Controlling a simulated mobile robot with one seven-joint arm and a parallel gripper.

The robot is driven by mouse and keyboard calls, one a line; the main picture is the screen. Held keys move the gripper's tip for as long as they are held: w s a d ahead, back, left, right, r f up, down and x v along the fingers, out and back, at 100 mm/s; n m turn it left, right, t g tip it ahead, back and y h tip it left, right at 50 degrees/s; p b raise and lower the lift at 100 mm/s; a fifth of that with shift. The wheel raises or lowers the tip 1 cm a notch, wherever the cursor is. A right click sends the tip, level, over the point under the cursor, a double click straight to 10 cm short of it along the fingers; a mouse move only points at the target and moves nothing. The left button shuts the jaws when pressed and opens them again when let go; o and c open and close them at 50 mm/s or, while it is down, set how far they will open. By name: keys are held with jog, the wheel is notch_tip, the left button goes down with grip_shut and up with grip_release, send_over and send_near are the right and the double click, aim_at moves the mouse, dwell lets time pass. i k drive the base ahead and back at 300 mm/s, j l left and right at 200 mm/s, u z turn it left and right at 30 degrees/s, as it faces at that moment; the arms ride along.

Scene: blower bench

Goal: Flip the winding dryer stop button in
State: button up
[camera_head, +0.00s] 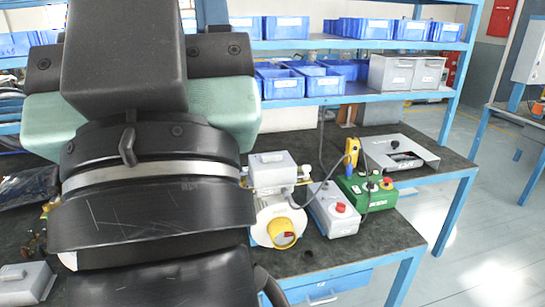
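I cannot tell which device is the winding dryer. A grey control box (335,221) on the bench has a red button (340,208). Right of it, a green control box (352,190) has dark knobs and a red button (387,183). I cannot tell whether either button is pressed or raised. Left of the grey box stands a cream machine (262,218) with a yellow-and-red round part (283,236) in front and a grey box on top. My black arm fills the left foreground, with pale green parts at its sides. No fingertips can be made out, and the arm hides much of the bench.
A yellow tool (351,150) with a cable stands behind the green box. A grey plate (405,151) lies at the bench's right. A grey lidded box (25,282) sits lower left. Shelves with blue bins (325,83) rise behind. Open floor (490,245) lies to the right.

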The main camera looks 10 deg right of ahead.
aim_at(387, 179)
jog(key=i+l, duration=0.3)
jog(key=l, duration=0.15)
jog(key=i+l, duration=0.25)
jog(key=l, duration=0.25)
jog(key=i+l, duration=0.3)
jog(key=l, duration=0.15)
jog(key=i+l, duration=0.3)
jog(key=l, duration=0.15)
jog(key=i+l, duration=0.25)
jog(key=l, duration=0.2)
jog(key=i+l, duration=0.3)
jog(key=l, duration=0.2)
jog(key=z, duration=0.05)
